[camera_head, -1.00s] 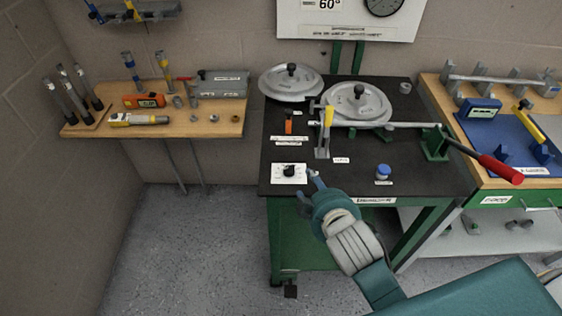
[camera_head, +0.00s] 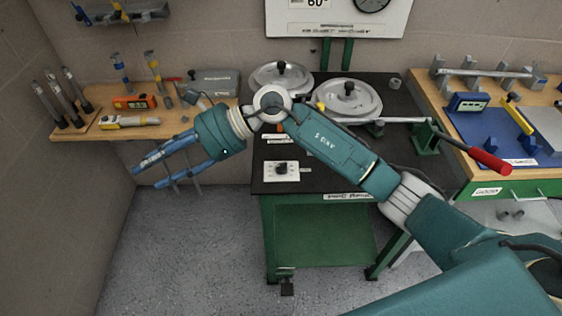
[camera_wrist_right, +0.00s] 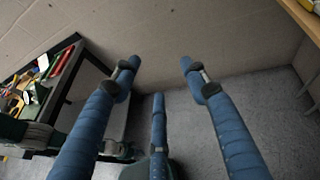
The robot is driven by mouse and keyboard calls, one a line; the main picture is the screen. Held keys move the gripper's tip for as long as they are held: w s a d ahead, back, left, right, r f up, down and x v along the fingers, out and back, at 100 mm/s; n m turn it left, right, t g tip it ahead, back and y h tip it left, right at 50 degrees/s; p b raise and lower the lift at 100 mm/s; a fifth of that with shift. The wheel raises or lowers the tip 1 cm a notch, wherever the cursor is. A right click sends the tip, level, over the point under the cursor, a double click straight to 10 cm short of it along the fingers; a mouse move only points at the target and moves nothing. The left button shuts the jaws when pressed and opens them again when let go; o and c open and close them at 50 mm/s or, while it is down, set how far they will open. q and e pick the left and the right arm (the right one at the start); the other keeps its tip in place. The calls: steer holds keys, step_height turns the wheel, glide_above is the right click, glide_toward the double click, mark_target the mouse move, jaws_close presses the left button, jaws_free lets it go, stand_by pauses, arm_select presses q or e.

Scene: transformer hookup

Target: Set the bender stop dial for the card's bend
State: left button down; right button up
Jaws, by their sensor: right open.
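The stop dial (camera_head: 282,168) is a black knob on a white plate near the front left of the black bench top in the head view. The bender (camera_head: 348,98), with round grey discs and a red-handled lever, stands behind it. The card (camera_head: 336,20) on the wall reads 60° and is cut off at the top. My right gripper (camera_head: 147,176) is left of the dial, over the floor in front of the wooden shelf, with its fingers spread and empty. In the right wrist view the open blue fingers (camera_wrist_right: 158,70) hold nothing. My left gripper is out of view.
The wooden shelf (camera_head: 110,131) at left holds several tools. My right forearm crosses above the bench and hides part of it. A second table with a blue mat (camera_head: 482,125) stands at right. The floor (camera_head: 190,250) at front left is clear.

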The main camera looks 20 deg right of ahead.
steer(key=w+d+f+n+h, duration=0.25)
steer(key=d+f+h, duration=0.2)
steer(key=d, duration=0.25)
steer(key=h, duration=0.9)
glide_above(281, 164)
steer(key=shift+n, duration=0.25)
step_height(281, 164, down, 10)
steer(key=p, duration=0.2)
steer(key=shift+s+r+p, duration=0.1)
steer(key=shift+s+p, duration=0.05)
steer(key=shift+p, duration=0.2)
steer(key=shift+f, duration=0.85)
jaws_close()
